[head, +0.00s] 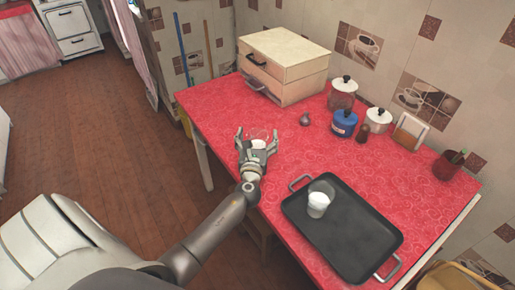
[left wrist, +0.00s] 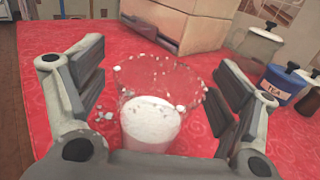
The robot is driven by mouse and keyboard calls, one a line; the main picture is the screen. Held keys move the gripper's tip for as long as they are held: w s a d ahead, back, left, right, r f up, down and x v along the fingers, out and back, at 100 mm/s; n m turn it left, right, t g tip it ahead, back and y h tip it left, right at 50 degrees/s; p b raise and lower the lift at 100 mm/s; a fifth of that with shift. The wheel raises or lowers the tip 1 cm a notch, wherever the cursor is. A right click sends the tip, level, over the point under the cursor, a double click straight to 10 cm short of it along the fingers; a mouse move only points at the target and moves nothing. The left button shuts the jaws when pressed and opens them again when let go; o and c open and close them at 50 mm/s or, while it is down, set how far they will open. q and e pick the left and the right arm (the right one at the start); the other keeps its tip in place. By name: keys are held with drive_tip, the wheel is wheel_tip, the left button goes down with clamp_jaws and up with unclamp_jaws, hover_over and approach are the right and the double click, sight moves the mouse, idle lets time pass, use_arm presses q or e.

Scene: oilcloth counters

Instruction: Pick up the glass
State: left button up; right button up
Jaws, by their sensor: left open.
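A clear glass (left wrist: 152,118) with white contents stands on the red oilcloth, between the spread fingers of my left gripper (left wrist: 158,95) in the left wrist view. In the head view my left gripper (head: 257,132) is open around this glass (head: 258,143), near the table's left front edge. A gap shows between the glass and the pads on each side. The palm hides the lowest part of the glass. A second clear glass (head: 319,199) with white contents stands on the black tray (head: 358,241). My right gripper is out of view.
A cream drawer box (head: 287,62) stands at the back. A blue tea canister (head: 343,124), other pots and a small brown onion-like thing (head: 305,119) stand to the right. Bare oilcloth (head: 215,108) lies left of the gripper.

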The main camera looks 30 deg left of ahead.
use_arm(q)
drive_tip(key=shift+r, duration=0.1)
drive_tip(key=c, duration=1.7)
drive_tip(key=shift+c, duration=0.2)
drive_tip(key=shift+r+p, duration=0.75)
drive_tip(key=shift+r, duration=0.7)
drive_tip(key=s+d+r+p, duration=0.2)
drive_tip(key=s+d+r, duration=0.2)
drive_tip(key=s+r, duration=0.6)
drive_tip(key=shift+s+d+p, duration=0.15)
drive_tip(key=shift+s+p, duration=0.2)
drive_tip(key=shift+s, duration=1.3)
